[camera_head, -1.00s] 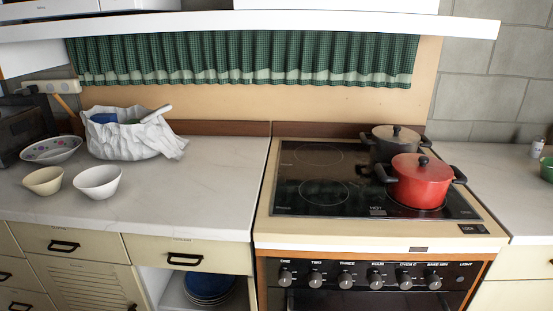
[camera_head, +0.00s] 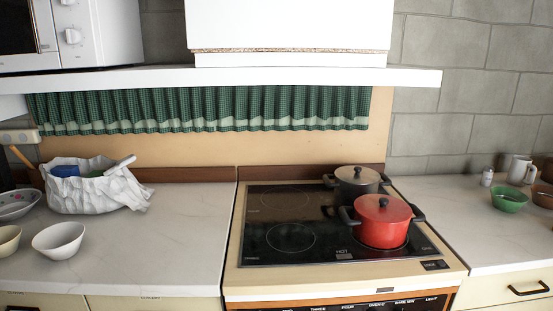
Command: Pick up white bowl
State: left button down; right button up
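The white bowl (camera_head: 59,241) stands upright on the left worktop (camera_head: 180,228), near its front edge at the left of the view. It looks empty. A cream bowl (camera_head: 8,241) stands just to its left, cut off by the picture edge. Neither of my grippers shows in the head view.
A crumpled white bag (camera_head: 88,190) and a patterned bowl (camera_head: 16,205) lie behind the white bowl. The stove (camera_head: 290,240) holds a red pot (camera_head: 382,222) and a dark pot (camera_head: 357,181). A green bowl (camera_head: 509,200) is far right. Worktop right of the white bowl is clear.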

aim_at(60, 241)
jog(key=u, duration=0.95)
